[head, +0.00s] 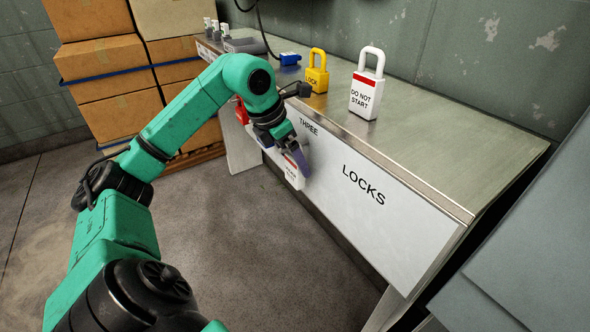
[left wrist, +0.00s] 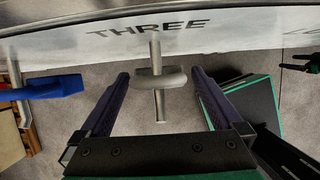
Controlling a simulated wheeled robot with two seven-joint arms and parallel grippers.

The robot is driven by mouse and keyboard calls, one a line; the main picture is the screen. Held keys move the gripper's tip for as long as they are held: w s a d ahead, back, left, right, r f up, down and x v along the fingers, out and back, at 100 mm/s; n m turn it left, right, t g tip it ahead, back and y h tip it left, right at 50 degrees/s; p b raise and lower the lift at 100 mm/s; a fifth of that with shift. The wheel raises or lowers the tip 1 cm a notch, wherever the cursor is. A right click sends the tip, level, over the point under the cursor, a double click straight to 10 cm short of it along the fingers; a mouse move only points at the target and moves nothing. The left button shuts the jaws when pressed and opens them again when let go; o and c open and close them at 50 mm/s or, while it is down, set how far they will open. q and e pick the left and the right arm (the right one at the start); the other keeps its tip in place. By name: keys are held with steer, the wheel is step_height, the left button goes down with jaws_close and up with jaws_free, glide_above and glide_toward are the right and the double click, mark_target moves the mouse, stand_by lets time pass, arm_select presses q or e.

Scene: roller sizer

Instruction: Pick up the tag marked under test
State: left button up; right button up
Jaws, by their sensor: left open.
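A white tag (head: 291,178) with a red band hangs on the front panel of the bench, below the word THREE. Its small print is too small to read in the head view. My left gripper (head: 298,158) is right at this tag and partly hides it. In the left wrist view my left gripper (left wrist: 160,74) is open, with one finger on each side of a grey-white rounded piece (left wrist: 160,79) on a metal peg (left wrist: 156,50). Both fingers are apart from it.
A blue item (left wrist: 45,88) hangs left of the fingers; a red item (head: 241,112) hangs farther along the panel. On the bench top (head: 440,150) stand a white DO NOT START padlock (head: 365,95), a yellow lock (head: 317,78) and a blue lock (head: 290,59). Boxes (head: 105,70) are stacked at left.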

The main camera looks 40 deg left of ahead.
arm_select(q)
steer(key=shift+x, duration=1.05)
steer(key=shift+r, duration=0.1)
steer(key=shift+c, duration=0.6)
steer(key=c, duration=1.3)
steer(key=shift+r, duration=0.15)
